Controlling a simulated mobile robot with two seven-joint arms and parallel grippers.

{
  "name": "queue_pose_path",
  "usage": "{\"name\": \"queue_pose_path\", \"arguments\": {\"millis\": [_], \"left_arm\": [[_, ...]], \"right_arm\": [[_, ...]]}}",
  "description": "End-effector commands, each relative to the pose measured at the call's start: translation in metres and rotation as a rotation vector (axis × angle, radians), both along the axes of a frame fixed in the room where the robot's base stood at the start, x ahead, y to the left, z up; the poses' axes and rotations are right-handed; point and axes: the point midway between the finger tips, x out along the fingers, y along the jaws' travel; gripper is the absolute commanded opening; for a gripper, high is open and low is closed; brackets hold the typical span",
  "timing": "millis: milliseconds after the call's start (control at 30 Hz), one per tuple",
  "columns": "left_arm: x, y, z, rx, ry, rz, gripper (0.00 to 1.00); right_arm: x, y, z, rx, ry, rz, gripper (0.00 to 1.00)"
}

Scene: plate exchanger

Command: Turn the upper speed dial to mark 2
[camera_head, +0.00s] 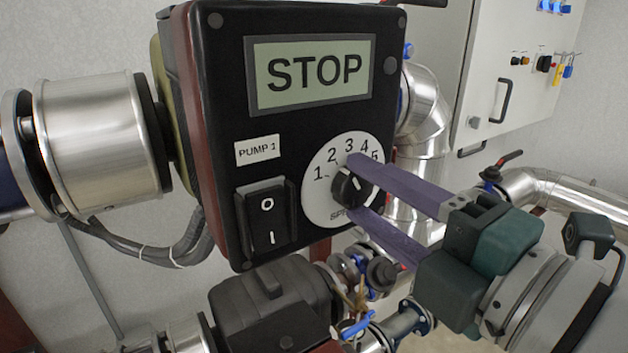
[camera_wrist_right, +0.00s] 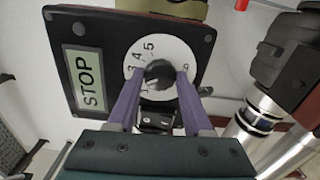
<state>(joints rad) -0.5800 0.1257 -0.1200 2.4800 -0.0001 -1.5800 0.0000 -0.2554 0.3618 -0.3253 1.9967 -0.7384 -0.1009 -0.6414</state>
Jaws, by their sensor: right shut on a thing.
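The speed dial is a black round knob (camera_head: 348,188) on a white round scale (camera_head: 316,200) marked 1 to 5, on the front of a black control box (camera_head: 225,110). The knob also shows in the wrist view (camera_wrist_right: 160,73). My right gripper (camera_head: 356,190) reaches in from the right, its two purple fingers shut on the knob, one above and one below. In the wrist view the fingers (camera_wrist_right: 160,80) stand on either side of it. The fingers hide part of the scale. I cannot tell clearly which mark the knob points at. My left gripper is not in view.
The box has a display (camera_head: 312,72) reading STOP, a label (camera_head: 257,150) reading PUMP 1 and a black rocker switch (camera_head: 267,220) left of the dial. Pipes and a valve crowd the space below. A grey cabinet (camera_head: 510,60) stands behind at right.

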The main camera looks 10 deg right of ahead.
Motion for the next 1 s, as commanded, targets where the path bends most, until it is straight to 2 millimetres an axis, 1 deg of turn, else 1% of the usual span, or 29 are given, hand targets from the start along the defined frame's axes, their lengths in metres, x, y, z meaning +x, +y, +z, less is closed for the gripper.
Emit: {"name": "queue_pose_path", "arguments": {"millis": [200,233,467,767,867,1000], "left_arm": [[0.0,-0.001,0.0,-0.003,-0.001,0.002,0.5],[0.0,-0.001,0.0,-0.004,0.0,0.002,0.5],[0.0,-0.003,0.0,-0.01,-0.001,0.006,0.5],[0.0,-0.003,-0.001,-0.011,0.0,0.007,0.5],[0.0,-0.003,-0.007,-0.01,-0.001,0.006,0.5],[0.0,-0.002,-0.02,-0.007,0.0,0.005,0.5]], "right_arm": [[0.0,0.0,0.0,0.001,0.0,0.0,0.0],[0.0,0.0,0.0,0.001,0.001,0.0,0.54],[0.0,0.0,0.0,0.002,0.001,0.0,0.8],[-0.002,-0.001,-0.001,0.002,0.002,0.0,0.81],[-0.01,-0.004,-0.003,0.0,0.002,0.0,0.81],[-0.032,-0.011,-0.006,0.0,0.004,0.001,0.81]]}}
